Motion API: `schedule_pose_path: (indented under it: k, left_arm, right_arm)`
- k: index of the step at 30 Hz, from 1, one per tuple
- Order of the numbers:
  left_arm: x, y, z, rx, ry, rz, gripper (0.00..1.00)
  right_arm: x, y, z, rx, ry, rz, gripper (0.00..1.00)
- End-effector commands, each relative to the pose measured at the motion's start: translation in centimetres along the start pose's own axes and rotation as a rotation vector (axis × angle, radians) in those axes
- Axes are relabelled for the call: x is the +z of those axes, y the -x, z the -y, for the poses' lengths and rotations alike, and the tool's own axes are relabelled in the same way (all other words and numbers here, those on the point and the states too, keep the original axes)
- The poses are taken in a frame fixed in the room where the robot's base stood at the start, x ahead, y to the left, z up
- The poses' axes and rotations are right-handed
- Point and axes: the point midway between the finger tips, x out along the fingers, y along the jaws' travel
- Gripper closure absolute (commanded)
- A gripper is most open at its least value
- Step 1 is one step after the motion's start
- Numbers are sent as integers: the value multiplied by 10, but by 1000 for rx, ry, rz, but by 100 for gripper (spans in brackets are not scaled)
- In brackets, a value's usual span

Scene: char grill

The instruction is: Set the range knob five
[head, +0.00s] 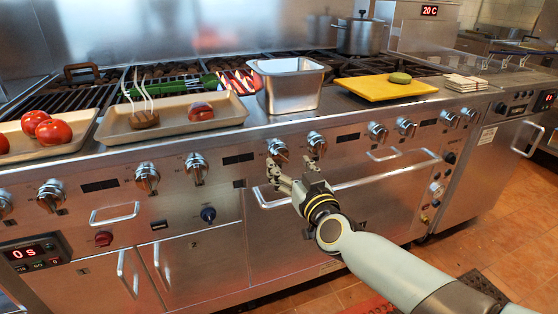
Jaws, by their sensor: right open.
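The range (250,205) has a steel front panel with a row of several round chrome knobs. One knob (277,149) sits just above the left fingertip of my right gripper, and another knob (317,142) sits just above its right fingertip. My right gripper (290,165) is open and empty, reaching up from the lower right with its fingertips close below these two knobs. I cannot tell whether it touches either one. More knobs show to the left (196,167) and to the right (377,131). No knob numbers are readable. My left gripper is not in view.
An oven handle (375,180) runs across the front near my right gripper. Above the panel stand a tray (115,131), a steel container (292,100), a yellow board (420,88) and a pot (359,38). Open tiled floor (495,225) lies at the right.

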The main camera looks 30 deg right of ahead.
Motion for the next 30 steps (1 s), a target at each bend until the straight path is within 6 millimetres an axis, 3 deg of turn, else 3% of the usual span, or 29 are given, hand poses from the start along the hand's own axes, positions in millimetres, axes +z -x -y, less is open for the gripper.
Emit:
schedule_pose_path:
  k: [3,9,20,30]
  left_arm:
    - [14,-6,4,-5,-3,22,39]
    - [37,-10,9,-10,-7,54,39]
    - [26,-11,9,-10,-6,38,39]
    - [22,-11,9,-10,-6,31,39]
  right_arm:
    - [1,-24,0,0,-1,-1,32]
    - [2,-48,0,0,0,1,32]
    - [1,-53,0,0,0,2,32]
    - [1,-53,0,-1,0,2,76]
